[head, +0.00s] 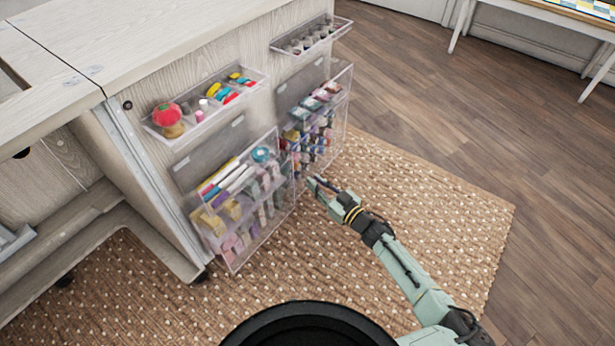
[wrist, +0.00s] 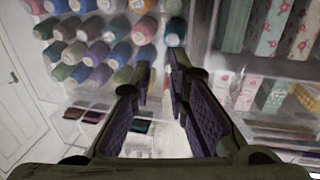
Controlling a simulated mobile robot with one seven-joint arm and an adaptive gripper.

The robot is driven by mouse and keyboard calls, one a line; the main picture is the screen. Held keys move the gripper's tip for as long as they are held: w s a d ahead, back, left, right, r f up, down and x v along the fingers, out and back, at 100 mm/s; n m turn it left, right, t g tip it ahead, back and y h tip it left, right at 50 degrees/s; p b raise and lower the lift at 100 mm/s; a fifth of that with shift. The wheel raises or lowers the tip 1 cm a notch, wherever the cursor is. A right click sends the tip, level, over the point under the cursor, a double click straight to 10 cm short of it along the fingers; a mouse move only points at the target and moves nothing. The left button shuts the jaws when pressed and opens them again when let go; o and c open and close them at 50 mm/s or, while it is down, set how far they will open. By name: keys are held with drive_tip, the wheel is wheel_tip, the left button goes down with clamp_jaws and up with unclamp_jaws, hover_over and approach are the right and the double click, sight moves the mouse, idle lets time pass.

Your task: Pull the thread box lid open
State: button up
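The clear thread box (head: 345,95) hangs on the right part of the cabinet side, with rows of coloured spools inside and a clear front. Its spools (wrist: 90,50) fill the upper left of the wrist view. I cannot make out the lid's edge clearly. My gripper (head: 313,184) is by the lower part of this box, near the gap between the two large boxes. In the wrist view, my gripper (wrist: 163,72) has its fingers partly open with a narrow gap. I see nothing held between them; contact with the box cannot be told.
A second large clear box (head: 232,255) with fabric rolls and pens hangs to the left. Small trays (head: 205,125) and (head: 325,42) a shallow bottle tray sit above. The woven rug (head: 430,210) and wooden floor (head: 440,85) to the right are clear.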

sight(308, 175)
drive_tip(key=shift+x, duration=2.25)
drive_tip(key=shift+c, duration=0.2)
clamp_jaws()
